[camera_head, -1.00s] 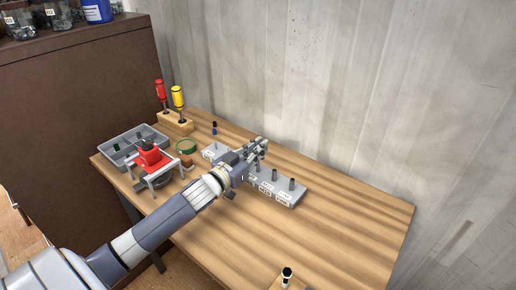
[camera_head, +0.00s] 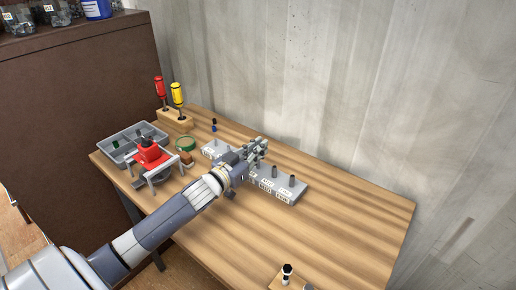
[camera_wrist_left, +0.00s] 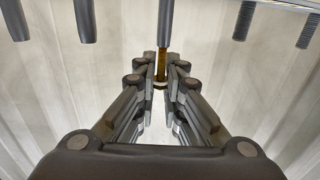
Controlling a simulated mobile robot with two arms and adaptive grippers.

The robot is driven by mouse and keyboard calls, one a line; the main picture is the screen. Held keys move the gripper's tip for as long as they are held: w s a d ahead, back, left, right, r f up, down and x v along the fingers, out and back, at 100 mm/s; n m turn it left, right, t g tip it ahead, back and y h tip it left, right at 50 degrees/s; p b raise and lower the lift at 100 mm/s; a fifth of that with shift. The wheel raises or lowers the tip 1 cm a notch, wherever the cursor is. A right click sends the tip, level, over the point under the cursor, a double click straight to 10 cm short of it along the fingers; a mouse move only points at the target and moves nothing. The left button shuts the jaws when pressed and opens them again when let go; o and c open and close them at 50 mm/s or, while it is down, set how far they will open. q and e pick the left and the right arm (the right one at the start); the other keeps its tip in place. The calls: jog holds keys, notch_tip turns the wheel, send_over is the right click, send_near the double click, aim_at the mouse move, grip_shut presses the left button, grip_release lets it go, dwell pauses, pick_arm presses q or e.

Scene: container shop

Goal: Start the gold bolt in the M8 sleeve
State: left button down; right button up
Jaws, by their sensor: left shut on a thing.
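My left gripper (camera_head: 258,150) is over the grey block (camera_head: 290,198) with labelled posts on the wooden table. In the left wrist view my left gripper (camera_wrist_left: 160,82) is shut on the gold bolt (camera_wrist_left: 160,66), whose shaft shows between the fingertips. A dark, smooth sleeve (camera_wrist_left: 166,22) comes down from the top edge of that view. Its end is in line with the bolt and very close to it; I cannot tell whether the thread has entered. The bolt is hidden in the head view, and the M8 label is not legible. My right gripper is not in view.
Other sleeves (camera_wrist_left: 85,20) and threaded studs (camera_wrist_left: 243,20) stand close on either side of the gripper. The table's right is mostly clear.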

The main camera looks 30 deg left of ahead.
pick_arm(q)
jog(key=shift+f, duration=0.5)
jog(key=c, duration=1.6)
grip_release()
jog(key=shift+c, duration=0.2)
jog(key=shift+r, duration=0.1)
notch_tip(320, 180, up, 6)
jog(key=p, duration=0.6)
